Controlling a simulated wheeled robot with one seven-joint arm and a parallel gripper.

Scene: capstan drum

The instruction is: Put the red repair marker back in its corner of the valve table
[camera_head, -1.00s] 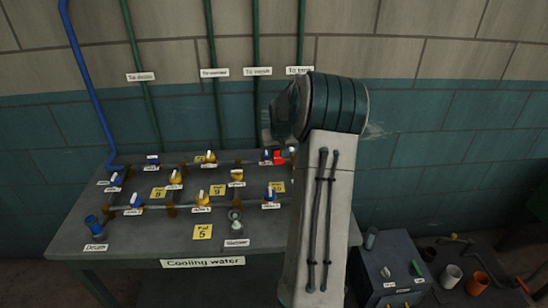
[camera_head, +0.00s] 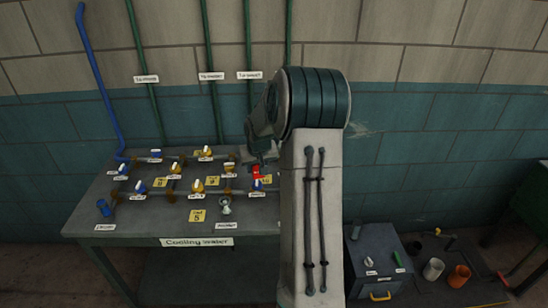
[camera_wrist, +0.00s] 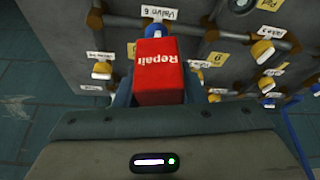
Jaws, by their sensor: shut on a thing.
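The red repair marker (camera_wrist: 160,70), a red block with "Repair" in white, is held between my gripper's fingers (camera_wrist: 155,95) in the wrist view. In the head view the marker (camera_head: 256,172) shows as a small red patch over the right part of the valve table (camera_head: 130,212). My gripper there is mostly hidden by my arm. In the wrist view the marker is in front of the table top, close to the "Valve 6" label (camera_wrist: 159,13). I cannot tell whether it touches the table. The table's right corners are hidden behind my arm in the head view.
Blue and yellow valves on pipes, such as a yellow valve (camera_head: 198,187), stand across the table with small labels. A grey cabinet (camera_head: 375,260) and cups stand at the right.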

